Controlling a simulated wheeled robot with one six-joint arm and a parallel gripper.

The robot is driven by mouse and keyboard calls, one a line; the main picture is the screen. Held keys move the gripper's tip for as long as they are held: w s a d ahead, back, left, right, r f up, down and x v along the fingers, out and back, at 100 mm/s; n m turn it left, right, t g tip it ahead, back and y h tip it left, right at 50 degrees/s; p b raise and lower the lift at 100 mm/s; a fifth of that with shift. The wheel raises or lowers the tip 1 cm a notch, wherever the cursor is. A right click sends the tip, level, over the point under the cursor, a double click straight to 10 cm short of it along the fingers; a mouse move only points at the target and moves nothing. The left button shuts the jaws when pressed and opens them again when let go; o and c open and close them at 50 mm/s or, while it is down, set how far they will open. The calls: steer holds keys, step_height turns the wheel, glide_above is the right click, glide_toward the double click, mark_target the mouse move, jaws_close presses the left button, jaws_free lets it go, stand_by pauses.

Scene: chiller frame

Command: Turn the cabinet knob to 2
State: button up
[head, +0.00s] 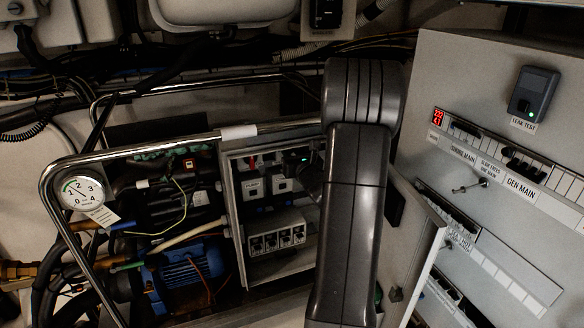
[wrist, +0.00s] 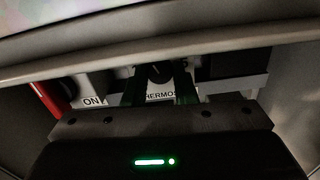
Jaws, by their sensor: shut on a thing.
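The cabinet knob (wrist: 155,73) is a dark round knob in the wrist view, above a label (wrist: 161,95) that reads in part "HERMOS". My gripper (wrist: 158,82) has one dark finger on each side of the knob and is shut on it.
A pale edge (wrist: 100,66) crosses above the knob in the wrist view. A red bar (wrist: 47,98) and an "ON" label (wrist: 93,101) are at its left. In the head view a metal rail (head: 150,157), a gauge (head: 82,192) and a grey switch panel (head: 490,60) surround the cabinet.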

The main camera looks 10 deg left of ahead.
steer(key=n+b, duration=0.1)
steer(key=b, duration=0.1)
steer(key=n+b, duration=0.1)
steer(key=b, duration=0.1)
steer(key=shift+f+n+b, duration=0.3)
steer(key=shift+n+b, duration=0.05)
steer(key=shift+n, duration=0.05)
steer(key=shift+r+n+b, duration=0.2)
steer(key=shift+n+b, duration=0.5)
steer(key=shift+b, duration=0.3)
steer(key=shift+r, duration=0.1)
steer(key=o, duration=1)
steer(key=shift+s+d, duration=0.1)
steer(key=b+v, duration=0.1)
steer(key=v, duration=1.2)
steer(key=shift+s+b, duration=0.25)
steer(key=shift+b, duration=0.1)
steer(key=shift+w+d, duration=0.1)
